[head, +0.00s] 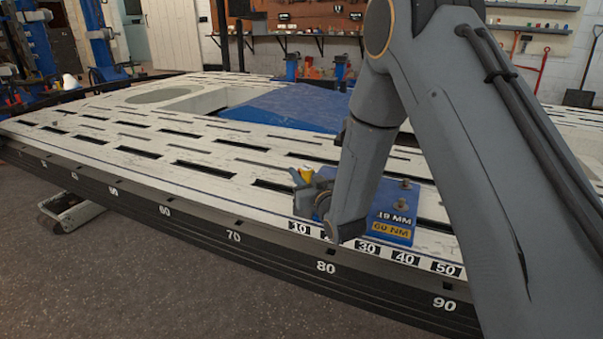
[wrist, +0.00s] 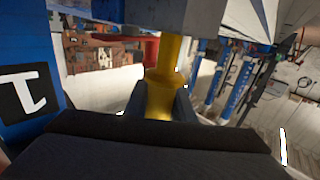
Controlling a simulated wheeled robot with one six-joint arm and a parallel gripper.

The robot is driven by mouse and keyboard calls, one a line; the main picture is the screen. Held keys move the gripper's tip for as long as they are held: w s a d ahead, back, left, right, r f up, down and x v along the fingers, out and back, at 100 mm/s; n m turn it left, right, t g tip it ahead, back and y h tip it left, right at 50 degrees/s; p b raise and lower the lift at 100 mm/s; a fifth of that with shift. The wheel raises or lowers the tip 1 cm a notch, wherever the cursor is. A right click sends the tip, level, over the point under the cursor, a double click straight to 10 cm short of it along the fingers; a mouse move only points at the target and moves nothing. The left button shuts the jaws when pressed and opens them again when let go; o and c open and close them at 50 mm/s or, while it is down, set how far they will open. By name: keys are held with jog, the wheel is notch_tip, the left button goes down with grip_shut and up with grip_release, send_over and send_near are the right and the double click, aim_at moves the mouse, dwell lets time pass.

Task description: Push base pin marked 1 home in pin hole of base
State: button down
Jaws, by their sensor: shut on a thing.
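The yellow base pin (wrist: 165,72) stands between the two dark fingers of my gripper (wrist: 160,103) in the wrist view, and they are shut on it. Its far end meets the edge of a blue-grey part (wrist: 150,12) at the top; how deep it sits cannot be told. A blue face with a white mark like a 1 on black (wrist: 24,100) is at the left. In the head view my gripper (head: 308,192) is low at the bench's front edge, with a bit of the yellow pin (head: 306,174) above it. The pin hole is hidden.
A blue block (head: 392,212) labelled 19 MM and 60 NM, with bolts on top, stands right behind my wrist. The slotted white bench (head: 130,120) spreads left, mostly clear. A blue sloped panel (head: 285,106) lies farther back. Numbers run along the black front edge (head: 200,228).

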jog(key=shift+f, duration=0.25)
jog(key=shift+r, duration=0.1)
jog(key=shift+r+p, duration=1.5)
jog(key=shift+r, duration=0.45)
jog(key=shift+p, duration=0.4)
dwell(0.9)
jog(key=shift+f+b, duration=1)
jog(key=shift+f, duration=1.05)
jog(key=c, duration=1.4)
grip_release()
jog(key=shift+c, duration=0.2)
jog(key=shift+f, duration=0.1)
jog(key=shift+s+d, duration=0.1)
